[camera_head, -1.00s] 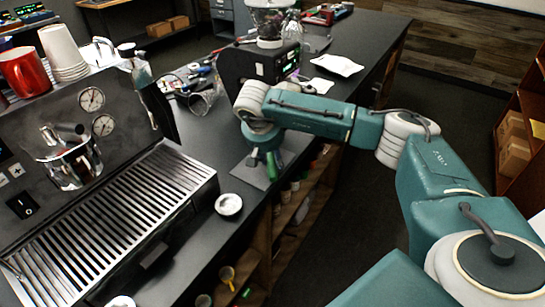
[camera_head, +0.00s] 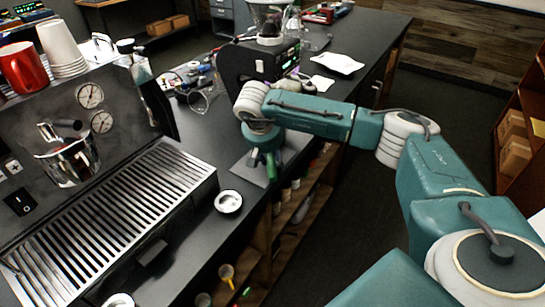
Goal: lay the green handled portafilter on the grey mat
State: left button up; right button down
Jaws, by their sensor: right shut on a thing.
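My right gripper (camera_head: 266,170) points down over the grey mat (camera_head: 245,170) on the black counter. It is shut on the green handled portafilter, whose green handle (camera_head: 271,164) shows between the fingers. The rest of the portafilter is hidden by the gripper and wrist or too small to make out. I cannot tell whether the portafilter touches the mat. The mat lies near the counter's right edge, partly covered by my gripper. My left gripper is not in view.
The espresso machine (camera_head: 110,170) with its slatted drip tray fills the left. A small round metal cup (camera_head: 228,201) stands between it and the mat. A black grinder (camera_head: 258,62) stands behind my wrist. A white dish (camera_head: 337,62) lies farther back. Shelves are below the counter edge.

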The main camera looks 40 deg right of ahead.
jog(key=c, duration=1.1)
grip_release()
jog(key=v, duration=1.2)
jog(key=shift+s, duration=0.1)
